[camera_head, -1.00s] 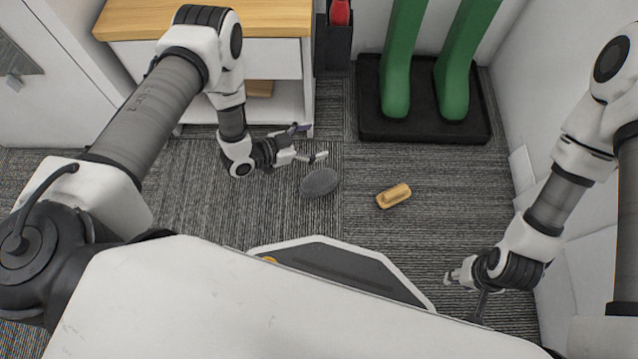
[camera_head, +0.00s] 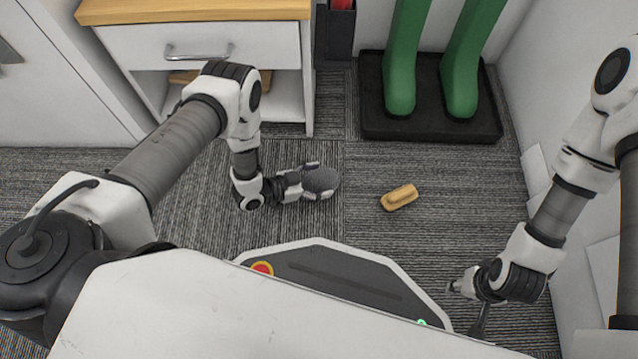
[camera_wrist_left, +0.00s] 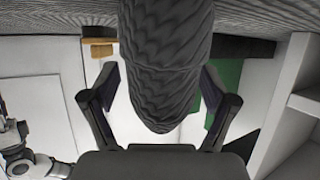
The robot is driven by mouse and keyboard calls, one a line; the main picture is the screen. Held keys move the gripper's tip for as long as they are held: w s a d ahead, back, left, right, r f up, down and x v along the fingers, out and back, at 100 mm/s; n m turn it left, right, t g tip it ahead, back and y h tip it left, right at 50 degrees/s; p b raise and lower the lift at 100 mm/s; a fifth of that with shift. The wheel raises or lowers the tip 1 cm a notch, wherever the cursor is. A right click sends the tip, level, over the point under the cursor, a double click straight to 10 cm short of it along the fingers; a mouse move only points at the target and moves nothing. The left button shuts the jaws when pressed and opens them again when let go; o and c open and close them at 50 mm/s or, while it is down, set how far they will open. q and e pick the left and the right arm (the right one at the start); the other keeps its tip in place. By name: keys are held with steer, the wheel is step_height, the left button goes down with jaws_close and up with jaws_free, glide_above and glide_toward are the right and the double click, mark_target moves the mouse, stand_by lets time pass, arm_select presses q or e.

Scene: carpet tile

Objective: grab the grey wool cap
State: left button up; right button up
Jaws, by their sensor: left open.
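The grey wool cap (camera_head: 321,180) lies on the carpet in the head view, a ribbed dark grey oval. My left gripper (camera_head: 312,181) is at its left side, with its fingers spread around that end of the cap. In the left wrist view the cap (camera_wrist_left: 167,60) fills the upper middle, between the two open fingers of my left gripper (camera_wrist_left: 160,100). There is a small gap between the cap and each finger. My right gripper (camera_head: 463,290) hangs at the lower right, far from the cap; its fingers are too small to read.
A tan wooden-looking brush (camera_head: 399,198) lies on the carpet right of the cap. Green boots (camera_head: 462,90) stand on a black tray (camera_head: 430,128) behind. A white cabinet (camera_head: 205,50) with a wooden top is at the back left. A wall bounds the right side.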

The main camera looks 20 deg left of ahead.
arm_select(q)
steer(key=c, duration=1.3)
steer(key=shift+o, duration=0.2)
steer(key=shift+r, duration=0.1)
